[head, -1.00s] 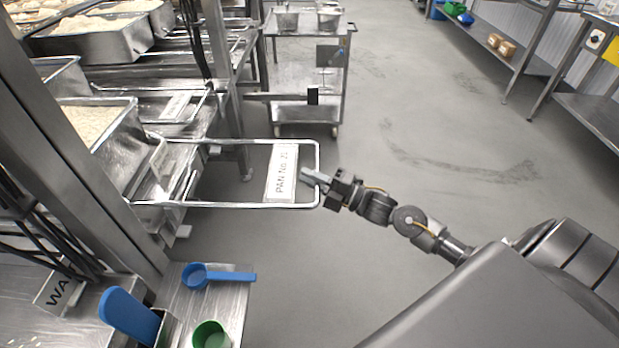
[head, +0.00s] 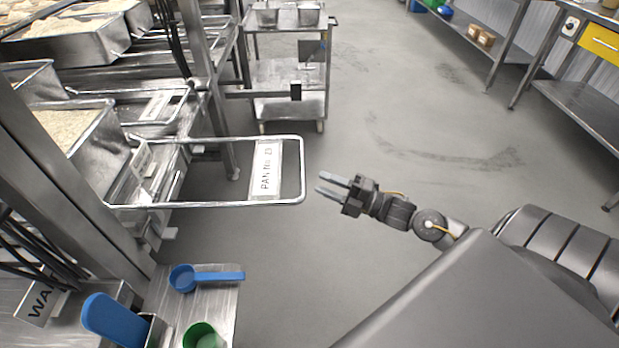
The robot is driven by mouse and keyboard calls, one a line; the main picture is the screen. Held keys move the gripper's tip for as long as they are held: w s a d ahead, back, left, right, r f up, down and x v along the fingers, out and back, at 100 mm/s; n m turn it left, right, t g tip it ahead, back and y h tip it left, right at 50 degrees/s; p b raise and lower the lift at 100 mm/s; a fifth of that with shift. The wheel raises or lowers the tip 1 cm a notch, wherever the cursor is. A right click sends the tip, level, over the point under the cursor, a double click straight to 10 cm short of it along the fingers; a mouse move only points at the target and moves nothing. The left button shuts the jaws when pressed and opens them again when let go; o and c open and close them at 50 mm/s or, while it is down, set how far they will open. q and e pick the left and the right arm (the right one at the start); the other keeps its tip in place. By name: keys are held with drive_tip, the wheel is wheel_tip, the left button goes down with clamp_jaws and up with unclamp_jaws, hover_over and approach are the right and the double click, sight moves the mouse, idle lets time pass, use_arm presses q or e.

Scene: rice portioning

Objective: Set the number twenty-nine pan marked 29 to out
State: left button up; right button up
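A wire pull-out frame (head: 225,205) sticks out to the right from the rack at the left. It carries a white label (head: 265,168) that reads "PAN No." with a number that looks like 29. Behind it, a metal pan (head: 88,150) with pale rice sits in the rack. My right gripper (head: 333,185) is open and empty, just right of the frame's outer bar and apart from it. My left gripper is not in view.
A bench corner at the lower left holds a blue scoop (head: 183,278), a green cup (head: 203,336) and a blue handle (head: 112,318). A metal cart (head: 290,75) stands behind the frame. The grey floor (head: 400,110) at the centre is clear.

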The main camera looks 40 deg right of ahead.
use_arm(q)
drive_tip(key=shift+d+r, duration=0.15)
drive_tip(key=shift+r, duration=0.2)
use_arm(e)
drive_tip(key=shift+v, duration=1.2)
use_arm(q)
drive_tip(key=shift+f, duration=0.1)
use_arm(e)
drive_tip(key=shift+d, duration=0.1)
